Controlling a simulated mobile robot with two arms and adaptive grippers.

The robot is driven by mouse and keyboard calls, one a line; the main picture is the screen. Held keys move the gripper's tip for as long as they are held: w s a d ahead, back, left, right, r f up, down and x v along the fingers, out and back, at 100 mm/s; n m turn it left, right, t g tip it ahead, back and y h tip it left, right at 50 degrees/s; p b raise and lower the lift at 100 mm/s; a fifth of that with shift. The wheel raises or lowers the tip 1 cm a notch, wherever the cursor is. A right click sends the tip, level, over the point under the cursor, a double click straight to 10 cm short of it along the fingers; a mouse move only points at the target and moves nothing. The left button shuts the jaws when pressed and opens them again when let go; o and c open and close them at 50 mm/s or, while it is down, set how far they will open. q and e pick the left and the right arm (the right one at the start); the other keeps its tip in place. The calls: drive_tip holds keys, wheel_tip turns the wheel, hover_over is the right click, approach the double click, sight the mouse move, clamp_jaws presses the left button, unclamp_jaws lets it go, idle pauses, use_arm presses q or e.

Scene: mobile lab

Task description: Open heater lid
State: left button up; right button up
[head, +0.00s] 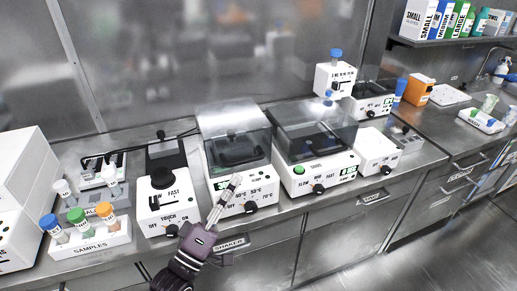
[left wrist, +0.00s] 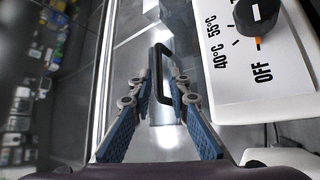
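The heater (head: 246,191) is a white box with a temperature dial, left of the middle in the head view. The dial panel (left wrist: 262,75) also shows at the right of the left wrist view. My left gripper (head: 236,179) is at the heater's front, at lid-edge height. In the left wrist view its blue-padded fingers (left wrist: 161,76) are apart, and a black handle (left wrist: 166,54) lies at and between the fingertips. I cannot tell whether they touch it. My right gripper is not in view.
A similar lidded machine (head: 313,173) with a green button stands close on the right. A white stirrer-like device (head: 166,203) is on the left, beside a sample rack (head: 91,241) with capped tubes. Drawers run below the bench edge. The floor at lower right is clear.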

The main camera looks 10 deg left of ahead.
sight(247, 159)
use_arm(q)
drive_tip(key=x, duration=0.2)
drive_tip(key=p+x, duration=0.1)
drive_tip(key=x, duration=0.1)
drive_tip(key=shift+w+r, duration=0.1)
drive_tip(key=shift+r, duration=0.4)
drive_tip(key=shift+f+p+x, duration=0.2)
drive_tip(key=shift+p+x, duration=0.1)
drive_tip(key=shift+x, duration=0.75)
drive_tip(key=shift+w+d, duration=0.2)
drive_tip(key=shift+w, duration=0.15)
drive_tip(key=shift+r, duration=0.1)
drive_tip(key=c, duration=0.4)
clamp_jaws()
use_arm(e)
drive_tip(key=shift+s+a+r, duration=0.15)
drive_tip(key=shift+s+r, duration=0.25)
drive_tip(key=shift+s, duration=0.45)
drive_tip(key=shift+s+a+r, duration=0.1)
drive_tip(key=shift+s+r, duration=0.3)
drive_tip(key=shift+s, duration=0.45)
